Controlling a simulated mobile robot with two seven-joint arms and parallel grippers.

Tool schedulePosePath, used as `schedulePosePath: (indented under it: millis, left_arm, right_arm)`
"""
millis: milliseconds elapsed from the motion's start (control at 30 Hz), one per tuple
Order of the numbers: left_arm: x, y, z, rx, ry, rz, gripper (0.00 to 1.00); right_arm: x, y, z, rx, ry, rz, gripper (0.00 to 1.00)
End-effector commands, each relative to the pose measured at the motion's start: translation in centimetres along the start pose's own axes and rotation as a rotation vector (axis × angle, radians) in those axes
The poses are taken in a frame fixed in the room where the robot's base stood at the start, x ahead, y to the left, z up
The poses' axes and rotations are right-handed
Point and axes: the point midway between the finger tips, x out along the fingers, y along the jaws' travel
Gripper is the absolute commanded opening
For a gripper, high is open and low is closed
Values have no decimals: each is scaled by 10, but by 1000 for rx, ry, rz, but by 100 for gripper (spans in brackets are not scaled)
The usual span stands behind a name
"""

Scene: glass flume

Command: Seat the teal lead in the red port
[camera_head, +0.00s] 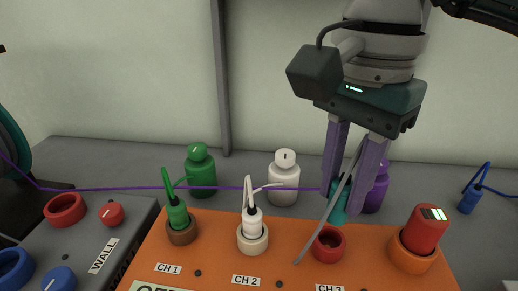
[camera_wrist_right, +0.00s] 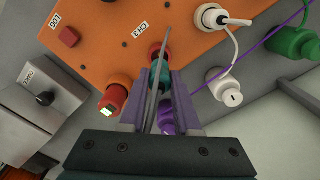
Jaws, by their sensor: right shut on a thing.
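My right gripper (camera_head: 352,190) points down with its purple fingers shut on the teal lead (camera_head: 338,212). The teal lead also shows between the fingers in the right wrist view (camera_wrist_right: 154,82), mostly hidden by them. Its lower end is close to the red port (camera_head: 328,244), slightly behind and right of the port's middle in the head view. I cannot tell whether they touch. The red port is an open ring on the orange panel (camera_head: 200,250), by the CH 3 label. My left gripper is not in view.
A green lead (camera_head: 177,214) and a white lead (camera_head: 252,220) stand in the CH 1 and CH 2 ports. A red plug (camera_head: 427,230) fills the orange port. Green (camera_head: 201,175), white (camera_head: 284,180) and purple (camera_head: 377,190) bottles stand behind. A purple cable (camera_head: 120,188) crosses there.

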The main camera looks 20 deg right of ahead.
Motion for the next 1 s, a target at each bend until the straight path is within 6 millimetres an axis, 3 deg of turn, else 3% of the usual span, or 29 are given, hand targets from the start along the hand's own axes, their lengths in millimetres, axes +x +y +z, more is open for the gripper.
schedulePosePath:
  millis: [33,233,433,867,900,1000]
  left_arm:
    - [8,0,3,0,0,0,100]
    - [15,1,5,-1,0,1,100]
    - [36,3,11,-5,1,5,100]
    - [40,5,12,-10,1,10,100]
    - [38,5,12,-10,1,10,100]
    - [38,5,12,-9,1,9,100]
  right_arm:
    - [11,0,2,-2,-1,1,0]
    - [23,1,4,-5,-1,0,0]
    - [56,4,9,-13,-1,0,0]
    - [61,4,9,-14,0,-1,0]
    - [59,4,9,-13,0,-1,35]
    - [59,4,9,-13,0,-1,46]
